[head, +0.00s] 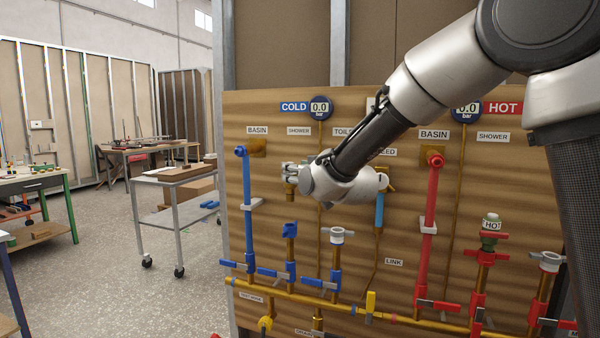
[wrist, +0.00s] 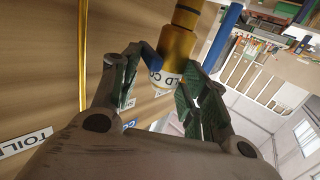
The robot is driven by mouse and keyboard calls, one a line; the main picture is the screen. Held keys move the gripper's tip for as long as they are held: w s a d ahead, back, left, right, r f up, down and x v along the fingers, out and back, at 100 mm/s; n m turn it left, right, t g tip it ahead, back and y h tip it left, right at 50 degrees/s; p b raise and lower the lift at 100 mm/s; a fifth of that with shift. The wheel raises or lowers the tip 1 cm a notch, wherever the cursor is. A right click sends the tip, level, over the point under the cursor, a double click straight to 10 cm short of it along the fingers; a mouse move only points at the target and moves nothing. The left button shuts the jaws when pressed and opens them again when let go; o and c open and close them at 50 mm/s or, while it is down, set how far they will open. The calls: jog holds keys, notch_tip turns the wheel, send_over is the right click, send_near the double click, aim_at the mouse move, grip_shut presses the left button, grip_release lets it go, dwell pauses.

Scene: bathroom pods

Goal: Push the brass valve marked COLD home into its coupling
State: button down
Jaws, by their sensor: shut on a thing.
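The brass valve (wrist: 178,45) carries a white label whose visible letters read as part of "COLD". My gripper (wrist: 160,82) is shut on it, one finger on each side at the label. In the head view my gripper (head: 291,172) is at the board's left half, and a brass end of the valve (head: 291,194) hangs below the fingers. Under it, a short pipe stub with a blue top (head: 290,230) stands upright on the board. A clear gap lies between them.
A tall blue pipe (head: 247,200) rises close to the left. A stub with a grey winged top (head: 337,237) stands to the right. A valve labelled HOT (head: 491,224) sits above a red winged fitting. Blue levers (head: 275,273) and a brass manifold (head: 300,297) run below.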

aim_at(293, 191)
jog(key=shift+s+f, duration=0.2)
jog(key=shift+f, duration=2.7)
jog(key=shift+f, duration=1.6)
jog(key=c, duration=0.7)
grip_release()
